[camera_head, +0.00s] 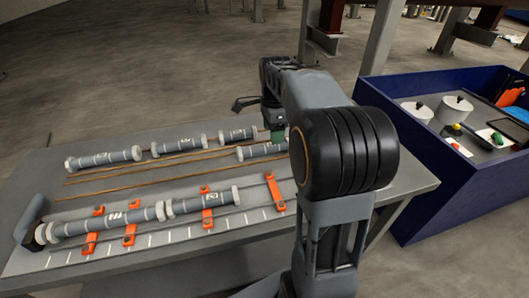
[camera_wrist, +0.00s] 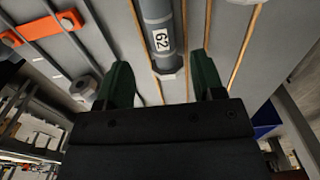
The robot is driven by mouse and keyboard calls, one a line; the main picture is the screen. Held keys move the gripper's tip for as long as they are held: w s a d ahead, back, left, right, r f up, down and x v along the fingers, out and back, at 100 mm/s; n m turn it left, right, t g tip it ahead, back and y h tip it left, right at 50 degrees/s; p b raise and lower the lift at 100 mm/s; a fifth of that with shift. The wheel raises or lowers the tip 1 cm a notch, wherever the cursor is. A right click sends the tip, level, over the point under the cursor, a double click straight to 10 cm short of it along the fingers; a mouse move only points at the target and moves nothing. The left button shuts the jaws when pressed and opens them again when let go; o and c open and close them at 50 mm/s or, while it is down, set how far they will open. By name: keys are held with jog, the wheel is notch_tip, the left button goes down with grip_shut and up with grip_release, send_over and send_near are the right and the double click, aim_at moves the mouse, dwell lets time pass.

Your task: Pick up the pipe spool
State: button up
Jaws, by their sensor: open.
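Several grey pipe spools with pale end flanges lie on the table (camera_head: 150,278). Three are in the back row: a left spool (camera_head: 104,158), a middle spool (camera_head: 179,145) and a right spool (camera_head: 232,135). Another spool (camera_head: 258,152) lies just in front of the right one, partly hidden by my arm. My gripper (camera_head: 277,134) is over the table's right part, mostly hidden by the wrist. In the wrist view my gripper (camera_wrist: 162,78) has its dark green fingers apart and empty. A spool labelled 62 (camera_wrist: 160,30) lies beyond the fingertips, its flanged end between them in the picture.
Two spools (camera_head: 105,222) (camera_head: 200,203) lie end to end in a front fixture with orange clamps (camera_head: 276,191). Thin brown rods (camera_head: 140,182) run along the table. A blue bin (camera_head: 440,190) with assorted items stands at the right.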

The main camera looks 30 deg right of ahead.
aim_at(264, 149)
jog(key=shift+w+f+b, duration=0.15)
jog(key=shift+f+b, duration=0.75)
jog(key=shift+f, duration=2.15)
jog(key=c, duration=1)
